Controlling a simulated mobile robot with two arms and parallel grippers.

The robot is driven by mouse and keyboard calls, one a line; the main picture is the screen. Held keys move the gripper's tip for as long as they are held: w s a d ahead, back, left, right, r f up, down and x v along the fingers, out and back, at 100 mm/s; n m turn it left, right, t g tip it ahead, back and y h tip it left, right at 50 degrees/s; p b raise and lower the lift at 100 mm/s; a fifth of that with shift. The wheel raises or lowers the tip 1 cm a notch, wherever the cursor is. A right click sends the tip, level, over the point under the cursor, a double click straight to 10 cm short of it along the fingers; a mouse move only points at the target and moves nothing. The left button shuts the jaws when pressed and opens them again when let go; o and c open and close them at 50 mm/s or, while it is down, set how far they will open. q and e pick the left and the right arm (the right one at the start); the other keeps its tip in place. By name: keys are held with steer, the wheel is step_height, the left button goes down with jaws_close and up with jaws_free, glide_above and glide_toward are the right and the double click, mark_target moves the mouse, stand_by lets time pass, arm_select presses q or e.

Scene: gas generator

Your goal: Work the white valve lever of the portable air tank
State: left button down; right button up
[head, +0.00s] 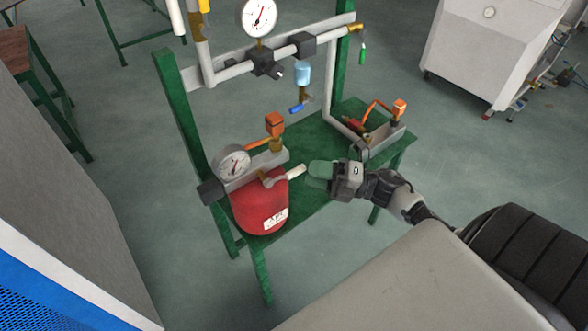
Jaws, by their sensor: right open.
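The red air tank (258,211) stands upright on the green bench at the lower left, with a white label on its front. Its white valve lever (289,174) sticks out to the right from the fitting on top. My right gripper (316,174) comes in from the right, with green fingertips just beyond the lever's free end. It is open and holds nothing. From this angle I cannot tell whether a fingertip touches the lever. My left gripper is out of view.
A pressure gauge (234,162) and an orange-topped fitting (275,124) sit above the tank. The green bench (309,206) carries pipes and another gauge (258,16) at the back. A white cabinet (490,50) stands at upper right. Open floor lies between.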

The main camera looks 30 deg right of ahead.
mark_target(296, 169)
steer(key=x, duration=0.5)
steer(key=shift+d, duration=0.1)
jaws_close()
